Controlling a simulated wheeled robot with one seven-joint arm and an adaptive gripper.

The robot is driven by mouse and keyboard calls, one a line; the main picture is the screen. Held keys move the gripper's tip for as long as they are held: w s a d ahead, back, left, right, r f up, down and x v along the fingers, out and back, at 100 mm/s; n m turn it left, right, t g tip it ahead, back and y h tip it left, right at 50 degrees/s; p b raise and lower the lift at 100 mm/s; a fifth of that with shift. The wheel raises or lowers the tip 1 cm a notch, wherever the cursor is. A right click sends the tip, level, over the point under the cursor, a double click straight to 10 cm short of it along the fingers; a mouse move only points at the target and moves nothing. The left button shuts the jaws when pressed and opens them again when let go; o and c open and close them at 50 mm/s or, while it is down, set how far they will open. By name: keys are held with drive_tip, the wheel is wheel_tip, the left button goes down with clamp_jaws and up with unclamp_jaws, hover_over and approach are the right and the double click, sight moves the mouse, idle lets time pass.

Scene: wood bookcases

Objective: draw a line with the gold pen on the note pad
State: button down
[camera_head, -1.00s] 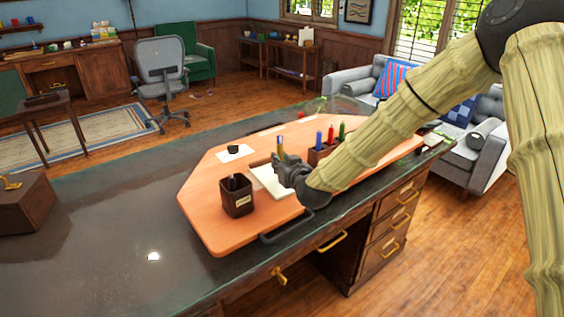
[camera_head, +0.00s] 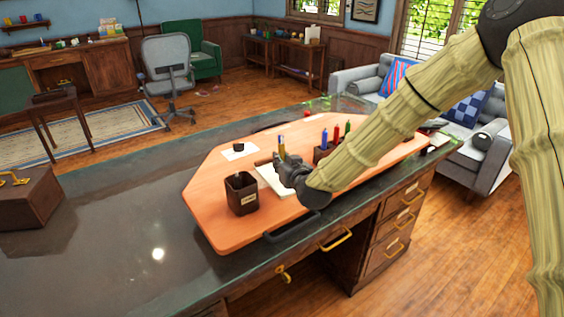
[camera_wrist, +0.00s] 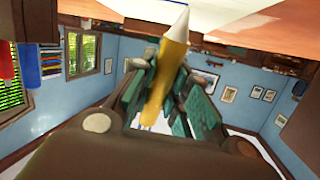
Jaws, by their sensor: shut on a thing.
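My gripper (camera_head: 283,163) is shut on the gold pen (camera_head: 281,148), which stands roughly upright over the note pad. In the wrist view the gold pen (camera_wrist: 172,65) sits between the fingers (camera_wrist: 158,90), with its pale conical tip toward the top edge. The white note pad (camera_head: 268,180) lies on the orange-brown board, partly hidden behind my gripper. A white surface (camera_wrist: 245,30), likely the pad, shows beside the tip in the wrist view. I cannot tell whether the tip touches it.
The board (camera_head: 215,220) lies on a dark desk (camera_head: 110,230). A dark pen cup (camera_head: 241,195) stands left of my gripper. A holder (camera_head: 322,154) with blue, red and green pens stands behind my arm. A brown box (camera_head: 25,205) is far left. The desk between is clear.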

sight(280, 137)
drive_tip(key=shift+r+p, duration=2.05)
drive_tip(key=shift+r, duration=1.9)
